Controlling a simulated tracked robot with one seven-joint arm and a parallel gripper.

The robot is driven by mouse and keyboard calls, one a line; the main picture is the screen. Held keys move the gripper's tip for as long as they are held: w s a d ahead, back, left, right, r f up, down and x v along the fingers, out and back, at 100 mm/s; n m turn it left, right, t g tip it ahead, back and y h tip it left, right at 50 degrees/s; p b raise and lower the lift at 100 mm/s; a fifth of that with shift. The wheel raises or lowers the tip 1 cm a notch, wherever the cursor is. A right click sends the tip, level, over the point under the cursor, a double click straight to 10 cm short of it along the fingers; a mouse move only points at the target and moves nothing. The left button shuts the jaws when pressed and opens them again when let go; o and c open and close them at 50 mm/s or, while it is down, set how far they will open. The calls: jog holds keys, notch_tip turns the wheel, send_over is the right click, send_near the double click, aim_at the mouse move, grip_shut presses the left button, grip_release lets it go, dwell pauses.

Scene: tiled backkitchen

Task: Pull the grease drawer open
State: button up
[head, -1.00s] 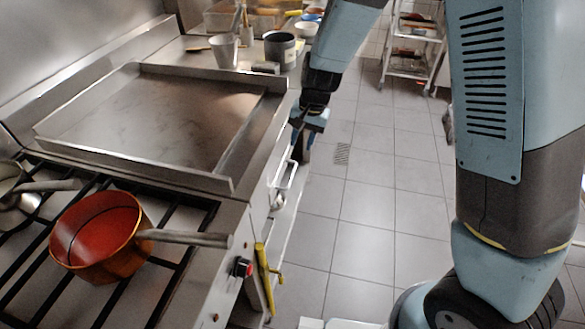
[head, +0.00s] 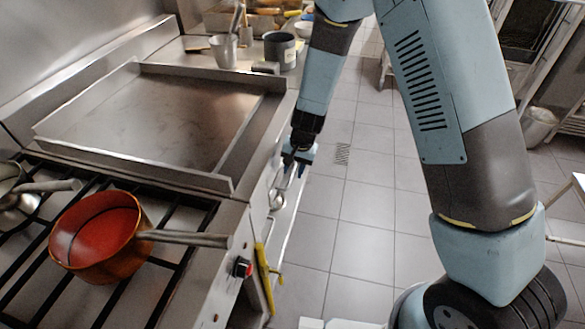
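The flat steel griddle (head: 160,112) stands at left. On its front face, facing the aisle, is a pale bar handle (head: 284,184), which looks like that of the grease drawer. The drawer front is seen nearly edge-on, and I see no clear gap around it. My gripper (head: 291,172) points down at the far end of this handle, very close to it or touching. The fingers are small and partly merge with the bar, so I cannot tell whether they are open or closed around it.
A copper pan (head: 98,238) sits on the burner grate, its handle reaching toward the front edge. The tiled floor (head: 365,225) beside the range is clear.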

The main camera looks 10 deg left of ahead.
grip_shut()
dwell(0.4)
dwell(1.0)
jog(key=shift+a, duration=0.2)
jog(key=shift+d, duration=0.2)
